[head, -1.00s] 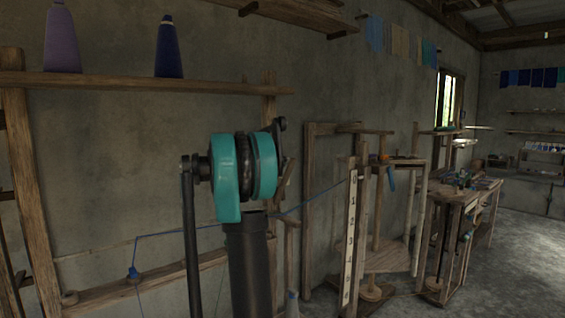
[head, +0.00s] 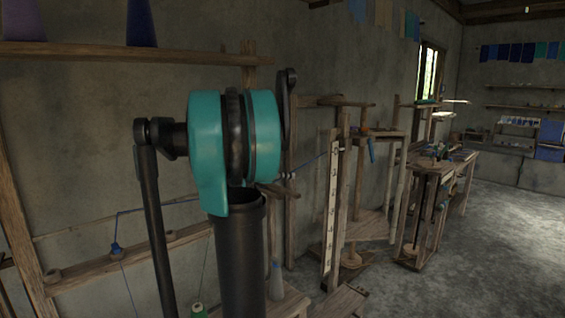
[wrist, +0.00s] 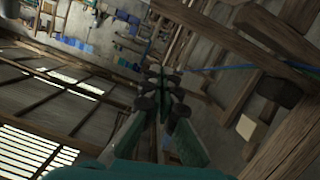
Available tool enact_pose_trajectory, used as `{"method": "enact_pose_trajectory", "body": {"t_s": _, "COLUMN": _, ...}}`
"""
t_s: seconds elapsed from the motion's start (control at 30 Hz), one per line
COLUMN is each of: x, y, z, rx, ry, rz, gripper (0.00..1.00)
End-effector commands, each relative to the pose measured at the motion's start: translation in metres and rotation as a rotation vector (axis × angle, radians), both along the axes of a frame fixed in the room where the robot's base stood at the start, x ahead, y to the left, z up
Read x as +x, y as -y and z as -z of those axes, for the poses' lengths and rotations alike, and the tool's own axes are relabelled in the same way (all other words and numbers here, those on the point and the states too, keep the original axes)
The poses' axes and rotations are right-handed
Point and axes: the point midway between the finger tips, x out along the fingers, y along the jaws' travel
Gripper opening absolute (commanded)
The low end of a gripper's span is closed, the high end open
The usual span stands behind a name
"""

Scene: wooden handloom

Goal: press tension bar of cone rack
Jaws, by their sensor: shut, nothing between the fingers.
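The cone rack (head: 190,56) is on the wall at the left in the head view. A purple cone (head: 22,20) and a dark blue cone (head: 142,22) stand on its upper rail. A lower wooden bar (head: 165,246) carries a blue thread and a small blue piece (head: 116,248). I cannot tell for sure which bar is the tension bar. My gripper (wrist: 164,82) is shut and empty in the wrist view. Wooden beams (wrist: 225,48) and a blue thread (wrist: 240,67) lie to its right, apart from it. My teal and black arm hides part of the rack in the head view.
A wooden frame with a numbered scale (head: 331,215) stands right of my arm. A wooden stand (head: 425,210) is farther right. A green cone (head: 198,310) and a bluish cone (head: 276,280) are low near my arm. The concrete floor at the right (head: 510,240) is clear.

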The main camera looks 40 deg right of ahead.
Motion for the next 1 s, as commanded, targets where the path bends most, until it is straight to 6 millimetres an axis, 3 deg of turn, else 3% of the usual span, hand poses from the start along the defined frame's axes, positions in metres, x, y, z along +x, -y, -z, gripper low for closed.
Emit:
{"method": "enact_pose_trajectory", "body": {"t_s": 0.2, "x": -0.009, "y": 0.001, "z": 0.032, "rx": 0.01, "ry": 0.137, "rz": 0.0, "gripper": 0.0}}
{"method": "enact_pose_trajectory", "body": {"t_s": 0.4, "x": -0.011, "y": 0.001, "z": 0.049, "rx": 0.016, "ry": 0.215, "rz": -0.001, "gripper": 0.0}}
{"method": "enact_pose_trajectory", "body": {"t_s": 1.0, "x": -0.013, "y": 0.0, "z": 0.061, "rx": 0.024, "ry": 0.258, "rz": 0.004, "gripper": 0.0}}
